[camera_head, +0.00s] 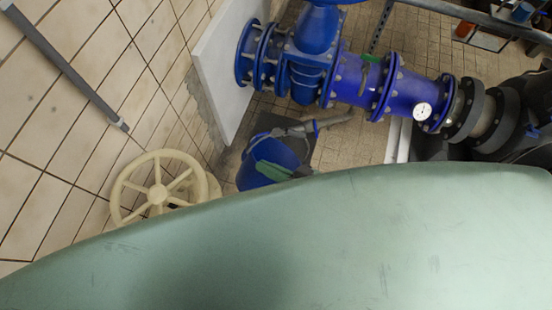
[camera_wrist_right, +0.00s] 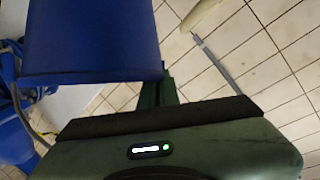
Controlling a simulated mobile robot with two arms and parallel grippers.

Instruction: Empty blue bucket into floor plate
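The blue bucket (camera_head: 254,172) is low in the middle of the head view, in front of the wall and partly hidden by my own large green body part. Its blue wall (camera_wrist_right: 90,40) fills the upper left of the right wrist view. My right gripper (camera_head: 285,172) shows as green pieces at the bucket. In the wrist view its dark fingers (camera_wrist_right: 160,88) are close together at the bucket's edge and appear shut on it. A dark floor plate (camera_head: 268,122) shows behind the bucket; most of it is covered. The bucket's contents cannot be made out. My left gripper is not in view.
A cream handwheel (camera_head: 158,194) stands left of the bucket. A large blue pipe with flanges and a valve (camera_head: 345,80) runs above and behind it. A white panel (camera_head: 228,70) stands by the tiled wall. Tiled floor (camera_head: 365,140) shows right of the bucket.

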